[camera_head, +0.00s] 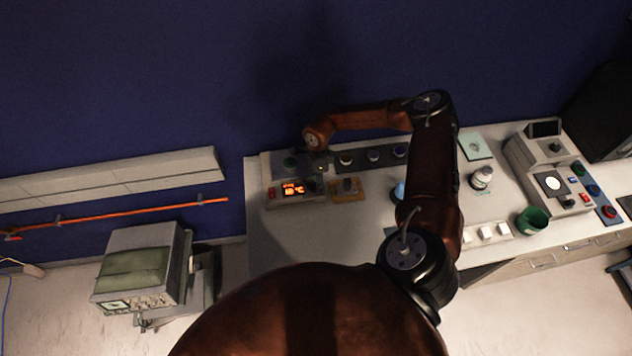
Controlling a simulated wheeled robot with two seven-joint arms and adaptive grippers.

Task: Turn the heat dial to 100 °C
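A small heater unit (309,193) stands at the back left of the bench. Its display (293,189) glows orange-red; the first digit looks like a 6, but the reading is too small to be sure. The heat dial cannot be made out for certain; a dark knob-like part is near the display's right side. One arm, apparently my right, rises from the bottom, bends at the right and reaches back left. Its wrist and right gripper (317,165) are just above the unit. The fingers are dark and mostly hidden, so their opening is unclear. My other gripper is not in view.
A dark panel with several knobs (372,157) and an orange-based block (347,189) are right of the unit. A white bottle (481,178), green cup (532,220) and grey instrument (550,165) are further right. A monitor-like device (142,265) stands left of the bench.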

